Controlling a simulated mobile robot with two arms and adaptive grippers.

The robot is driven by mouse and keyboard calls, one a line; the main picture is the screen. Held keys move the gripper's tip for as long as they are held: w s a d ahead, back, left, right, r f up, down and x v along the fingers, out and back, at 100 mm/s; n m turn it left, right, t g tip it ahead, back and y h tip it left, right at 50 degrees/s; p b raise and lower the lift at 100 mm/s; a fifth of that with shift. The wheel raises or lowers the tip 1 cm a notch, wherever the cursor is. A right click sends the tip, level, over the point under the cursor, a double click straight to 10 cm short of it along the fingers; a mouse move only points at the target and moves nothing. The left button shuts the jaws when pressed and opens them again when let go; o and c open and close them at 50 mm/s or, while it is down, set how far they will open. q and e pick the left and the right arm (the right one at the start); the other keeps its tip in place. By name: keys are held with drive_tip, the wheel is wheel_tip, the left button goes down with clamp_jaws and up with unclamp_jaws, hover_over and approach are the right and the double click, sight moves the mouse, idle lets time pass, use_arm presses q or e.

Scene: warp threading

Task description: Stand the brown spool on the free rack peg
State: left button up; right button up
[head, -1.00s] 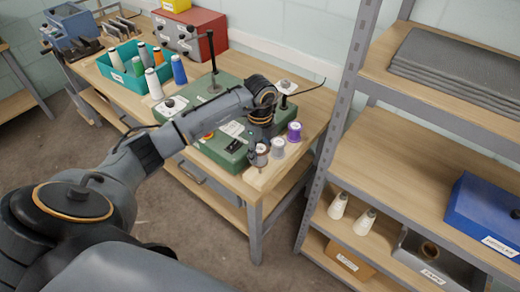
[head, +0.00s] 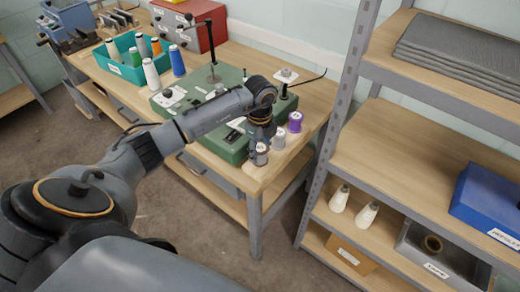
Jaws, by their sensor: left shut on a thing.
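The free peg cannot be made out; the gripper and spool cover that end of the rack. My right gripper is out of view.
A green machine (head: 216,140) with a dark upright post (head: 211,50) lies left of the rack. A teal bin (head: 122,72) with several spools and a red box (head: 190,22) are farther back. A metal shelf (head: 340,110) stands close on the right.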

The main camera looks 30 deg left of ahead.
use_arm(q)
drive_tip(key=shift+f+b, duration=0.5)
drive_tip(key=shift+f, duration=0.25)
drive_tip(key=o, duration=1.1)
drive_tip(key=shift+c, duration=0.2)
drive_tip(key=shift+r, duration=0.2)
wheel_tip(320, 180, up, 12)
drive_tip(key=shift+f, duration=0.15)
